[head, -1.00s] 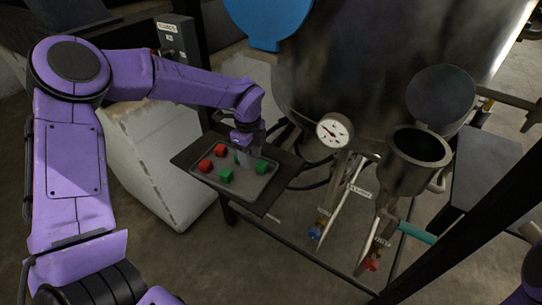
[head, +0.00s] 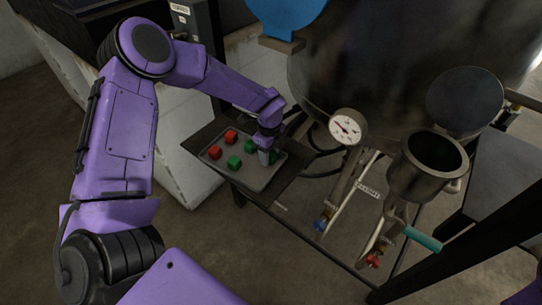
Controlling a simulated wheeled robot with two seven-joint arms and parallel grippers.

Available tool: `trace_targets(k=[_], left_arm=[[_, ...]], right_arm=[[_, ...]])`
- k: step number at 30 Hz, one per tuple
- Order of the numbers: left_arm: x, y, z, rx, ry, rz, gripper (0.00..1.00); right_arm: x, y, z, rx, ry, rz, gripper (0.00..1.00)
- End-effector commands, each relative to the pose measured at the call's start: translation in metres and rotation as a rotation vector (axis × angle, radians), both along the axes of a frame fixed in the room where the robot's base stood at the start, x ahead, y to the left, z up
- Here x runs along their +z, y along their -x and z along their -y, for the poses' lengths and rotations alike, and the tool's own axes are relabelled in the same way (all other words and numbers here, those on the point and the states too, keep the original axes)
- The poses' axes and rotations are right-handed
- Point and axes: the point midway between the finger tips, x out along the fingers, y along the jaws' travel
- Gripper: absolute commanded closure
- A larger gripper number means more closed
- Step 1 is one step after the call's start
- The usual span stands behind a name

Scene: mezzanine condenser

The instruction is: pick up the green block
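Several small blocks stand in a shallow grey tray (head: 258,184) on a dark stand. Two are red: one at the back (head: 231,136) and one at the left (head: 215,152). One green block (head: 234,162) is at the front, another green block (head: 249,146) is near the middle, and a third green block (head: 273,157) shows beside my fingers, partly hidden. My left gripper (head: 265,155) points down into the right part of the tray, at this third block. The fingers are small and overlap it, so I cannot tell whether they are open or touching it. My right gripper is not in view.
A large metal tank (head: 385,65) stands behind the tray, with a pressure gauge (head: 346,127) in front. A dark post (head: 470,235) crosses the lower right.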

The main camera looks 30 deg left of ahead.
Motion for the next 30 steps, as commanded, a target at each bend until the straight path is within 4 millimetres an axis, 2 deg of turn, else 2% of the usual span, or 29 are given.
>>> trace_targets(k=[1,3,14,27,30], left_arm=[[0.0,0.0,0.0,0.0,0.0,0.0,0.67],[0.0,0.0,0.0,0.0,0.0,0.0,0.89],[0.002,0.0,0.0,-0.001,0.0,0.0,0.9],[0.038,-0.004,0.006,-0.012,0.0,0.001,0.9],[0.035,-0.002,0.008,-0.019,0.0,0.0,0.9]], right_arm=[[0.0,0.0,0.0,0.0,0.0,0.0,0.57],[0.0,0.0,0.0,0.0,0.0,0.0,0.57],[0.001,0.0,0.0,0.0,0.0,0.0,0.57],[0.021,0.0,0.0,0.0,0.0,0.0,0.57],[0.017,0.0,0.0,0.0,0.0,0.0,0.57]])
